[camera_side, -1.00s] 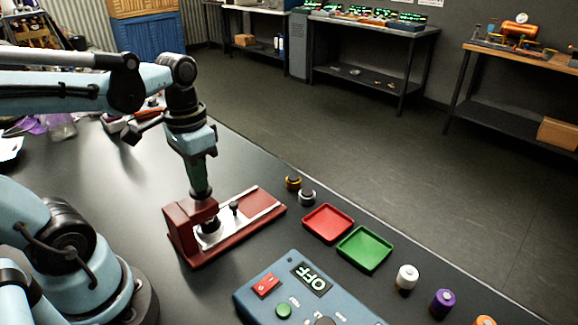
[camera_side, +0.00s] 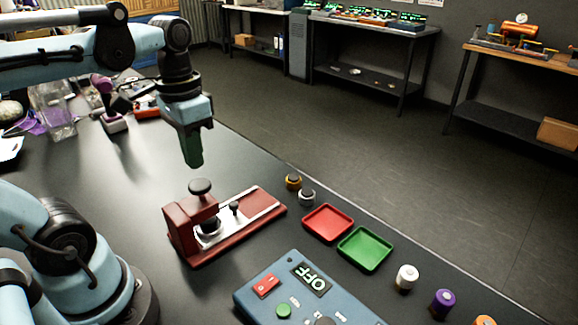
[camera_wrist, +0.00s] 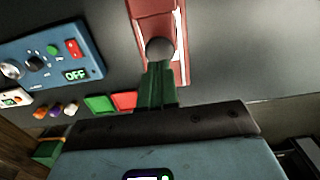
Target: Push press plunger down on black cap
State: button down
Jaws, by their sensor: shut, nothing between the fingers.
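The red press (camera_side: 183,228) stands on the black table in the side view. Its plunger has a dark round cap (camera_side: 200,187) on top, raised above the press block. Below the plunger is a dark piece (camera_side: 210,226) on the silver slide. My gripper (camera_side: 194,164) is shut and empty, pointing down above the plunger cap with a gap between them. In the wrist view my green fingers (camera_wrist: 158,70) are together, and the grey plunger cap (camera_wrist: 159,50) shows just beyond their tips. The press body (camera_wrist: 150,14) shows behind it.
A blue control box (camera_side: 300,290) reading OFF stands in front. A red tray (camera_side: 328,223) and a green tray (camera_side: 365,249) lie right of the press. Small capped cylinders, including a white one (camera_side: 406,278) and a purple one (camera_side: 443,303), stand along the table edge.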

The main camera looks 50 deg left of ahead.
notch_tip(320, 180, up, 6)
dwell(0.9)
dwell(0.7)
jog(key=w+d+f+t, duration=0.5)
jog(key=w+f+t, duration=0.1)
jog(key=f, duration=0.4)
jog(key=shift+f+t, duration=0.2)
jog(key=shift+t, duration=0.4)
